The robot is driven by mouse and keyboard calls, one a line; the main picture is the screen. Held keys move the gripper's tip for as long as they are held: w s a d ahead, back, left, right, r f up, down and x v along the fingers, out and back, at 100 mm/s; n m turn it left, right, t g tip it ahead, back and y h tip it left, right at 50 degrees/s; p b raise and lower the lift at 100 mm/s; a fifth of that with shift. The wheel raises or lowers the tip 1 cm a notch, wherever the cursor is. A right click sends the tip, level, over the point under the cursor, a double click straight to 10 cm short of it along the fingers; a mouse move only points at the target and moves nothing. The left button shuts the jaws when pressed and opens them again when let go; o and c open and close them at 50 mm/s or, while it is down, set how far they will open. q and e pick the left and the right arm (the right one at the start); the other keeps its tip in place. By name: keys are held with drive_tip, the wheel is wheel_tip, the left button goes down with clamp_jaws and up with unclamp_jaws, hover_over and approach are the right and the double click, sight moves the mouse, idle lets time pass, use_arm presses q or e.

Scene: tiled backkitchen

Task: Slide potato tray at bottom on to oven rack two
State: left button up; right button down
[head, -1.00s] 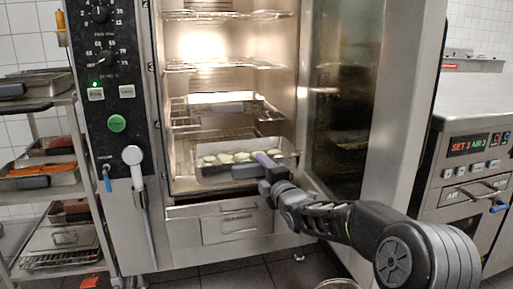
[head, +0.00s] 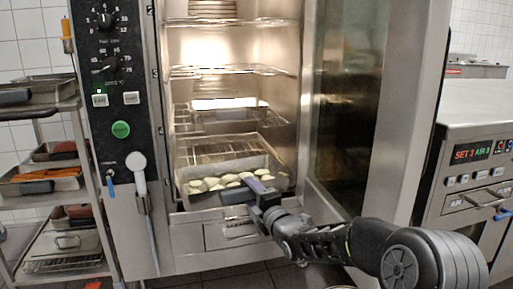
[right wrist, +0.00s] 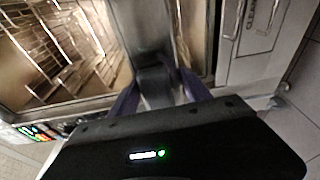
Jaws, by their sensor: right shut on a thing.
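The potato tray (head: 185,199), a metal pan with pale potato slices, sits low in the open oven with its front near the oven's lower opening edge. Its dark handle (head: 235,197) points out at the front. My right gripper (head: 262,192) is shut on this handle. In the right wrist view the purple fingers (right wrist: 157,98) flank the dark handle (right wrist: 153,62). A wire rack (head: 225,152) shows behind and above the tray. Higher wire racks (head: 235,71) run across the chamber. Whether the tray rests on a support is hidden. My left gripper is not in view.
The glass oven door (head: 345,120) stands open on the right. A trolley (head: 98,150) with several trays stands left, beside the control panel (head: 108,70). A counter unit (head: 470,150) stands right.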

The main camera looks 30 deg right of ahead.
drive_tip(key=s+a+f+n+y, duration=0.1)
drive_tip(key=s+a+f+y, duration=0.1)
drive_tip(key=s+a, duration=0.3)
drive_tip(key=s+a+f+n+y+p, duration=0.1)
drive_tip(key=s+a+f+n+y, duration=0.1)
drive_tip(key=a, duration=0.8)
drive_tip(key=s+f+y, duration=0.1)
drive_tip(key=s+f, duration=0.1)
drive_tip(key=s, duration=0.1)
drive_tip(key=shift+g, duration=0.4)
